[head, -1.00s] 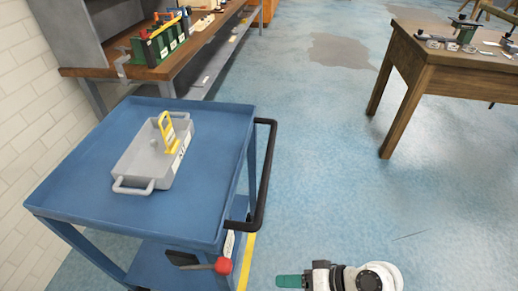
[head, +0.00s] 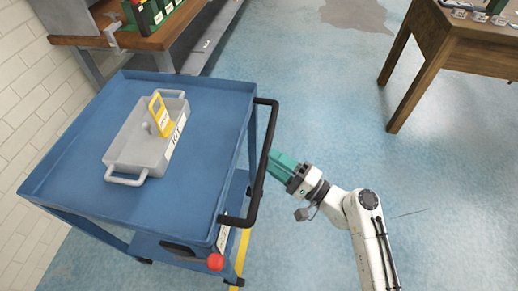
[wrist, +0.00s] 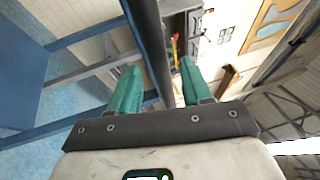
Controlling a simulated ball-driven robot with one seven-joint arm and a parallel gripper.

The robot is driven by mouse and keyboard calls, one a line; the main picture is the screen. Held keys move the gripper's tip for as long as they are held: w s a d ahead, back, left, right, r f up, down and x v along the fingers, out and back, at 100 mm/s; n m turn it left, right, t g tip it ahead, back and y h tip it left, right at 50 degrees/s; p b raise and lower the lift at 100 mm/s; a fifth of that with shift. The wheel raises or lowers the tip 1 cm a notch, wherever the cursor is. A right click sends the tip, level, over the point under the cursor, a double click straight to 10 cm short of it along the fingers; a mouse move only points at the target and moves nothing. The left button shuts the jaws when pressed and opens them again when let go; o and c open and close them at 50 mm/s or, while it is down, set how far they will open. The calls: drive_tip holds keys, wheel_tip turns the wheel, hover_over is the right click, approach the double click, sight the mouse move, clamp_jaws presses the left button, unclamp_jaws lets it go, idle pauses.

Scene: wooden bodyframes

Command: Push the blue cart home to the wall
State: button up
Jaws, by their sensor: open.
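The blue cart (head: 75,145) stands at the left in the head view, with a strip of floor between its lower part and the white brick wall (head: 22,85). Its black handle (head: 263,165) runs along the cart's right side. My gripper (head: 276,160) is open beside the handle at about mid-length, its teal fingers pointing at the cart. In the wrist view the handle bar (wrist: 150,45) lies between the two open fingers (wrist: 158,72); contact cannot be told. A red knob (head: 215,262) sits at the cart's near right corner.
A grey tray (head: 128,143) with a yellow tag (head: 158,112) lies on the cart's top. A wooden workbench (head: 160,42) stands just behind the cart. A wooden table (head: 440,65) is at the right. The floor between is clear.

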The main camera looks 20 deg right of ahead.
drive_tip(key=shift+x, duration=2.65)
drive_tip(key=shift+c, duration=0.3)
clamp_jaws()
